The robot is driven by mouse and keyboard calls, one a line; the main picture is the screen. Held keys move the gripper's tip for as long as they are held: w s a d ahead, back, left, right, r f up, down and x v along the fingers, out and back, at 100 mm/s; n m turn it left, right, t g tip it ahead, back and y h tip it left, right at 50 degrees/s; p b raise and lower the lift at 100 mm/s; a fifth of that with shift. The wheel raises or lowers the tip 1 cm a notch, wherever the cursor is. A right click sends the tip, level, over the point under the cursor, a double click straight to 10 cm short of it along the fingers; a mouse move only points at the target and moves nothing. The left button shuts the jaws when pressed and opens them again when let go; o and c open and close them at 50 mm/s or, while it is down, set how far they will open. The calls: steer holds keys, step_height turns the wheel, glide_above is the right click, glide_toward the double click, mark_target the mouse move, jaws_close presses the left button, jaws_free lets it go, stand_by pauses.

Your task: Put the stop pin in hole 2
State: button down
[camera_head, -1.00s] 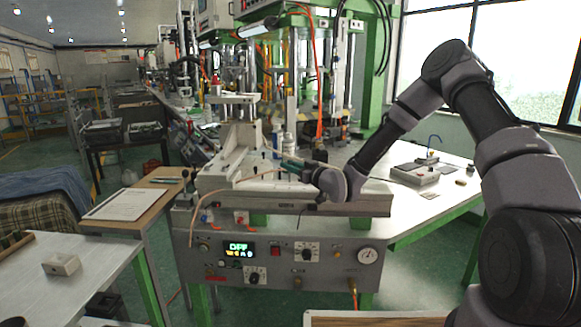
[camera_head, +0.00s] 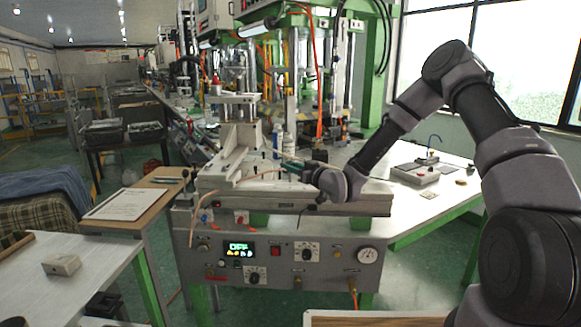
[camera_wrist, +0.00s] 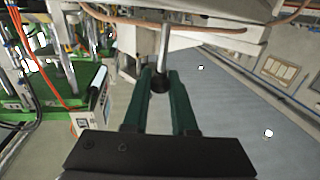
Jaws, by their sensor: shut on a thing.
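My gripper (camera_wrist: 160,84) has green fingers. They are shut on the stop pin (camera_wrist: 165,48), which shows in the wrist view as a thin metal shaft with a round black head between the fingers. The shaft points away from my gripper towards a pale machine surface (camera_wrist: 215,38). In the head view my gripper (camera_head: 290,166) is over the pale bed of the machine (camera_head: 235,186), near its right part. The pin is too small to make out there. I cannot tell hole 2 apart, nor whether the pin's tip touches anything.
The control panel (camera_head: 285,262) is below the bed at the front.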

steer(key=shift+f, duration=1.55)
steer(key=c, duration=0.6)
jaws_free()
steer(key=shift+c, duration=0.2)
steer(key=v, duration=1)
steer(key=shift+s+d, duration=0.25)
steer(key=shift+s, duration=0.05)
steer(key=shift+r, duration=0.1)
